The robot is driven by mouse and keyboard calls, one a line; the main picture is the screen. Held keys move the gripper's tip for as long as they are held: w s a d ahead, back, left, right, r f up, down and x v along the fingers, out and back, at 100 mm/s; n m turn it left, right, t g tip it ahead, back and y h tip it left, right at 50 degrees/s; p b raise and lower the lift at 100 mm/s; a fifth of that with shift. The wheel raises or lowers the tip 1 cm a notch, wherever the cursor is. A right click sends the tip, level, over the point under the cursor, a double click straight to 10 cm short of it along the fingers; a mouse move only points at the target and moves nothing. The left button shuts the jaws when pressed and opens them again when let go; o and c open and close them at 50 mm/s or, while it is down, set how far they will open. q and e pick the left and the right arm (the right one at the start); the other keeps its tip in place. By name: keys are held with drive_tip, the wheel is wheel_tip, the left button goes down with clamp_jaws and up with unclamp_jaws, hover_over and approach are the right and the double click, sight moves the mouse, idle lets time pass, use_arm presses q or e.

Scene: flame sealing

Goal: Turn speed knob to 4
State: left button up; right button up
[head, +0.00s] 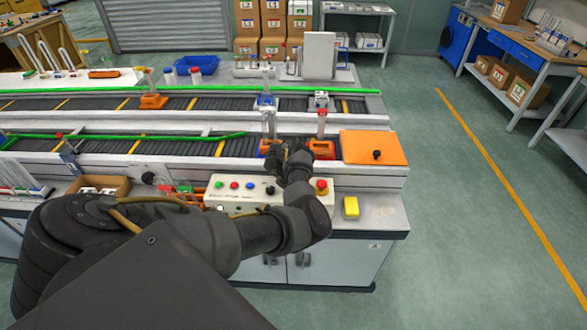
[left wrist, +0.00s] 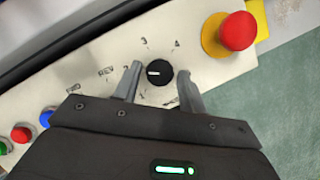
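The black speed knob (left wrist: 160,72) is in the left wrist view, on a cream control panel (left wrist: 205,72) with small printed numbers around it. Its white mark points to the left in that view. My left gripper (left wrist: 157,88) is open, with one finger on each side of the knob and a visible gap to it. In the head view my left gripper (head: 290,158) is over the right part of the panel, and my arm hides the speed knob. My right gripper is not in view.
A red emergency button (head: 321,185) on a yellow collar sits right of the knob. Green, red and blue buttons (head: 234,185) and a black selector (head: 269,190) lie to the left. A yellow block (head: 351,207) rests right of the panel. Conveyors (head: 190,147) run behind.

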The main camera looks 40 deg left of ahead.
use_arm(q)
drive_tip(key=c, duration=0.7)
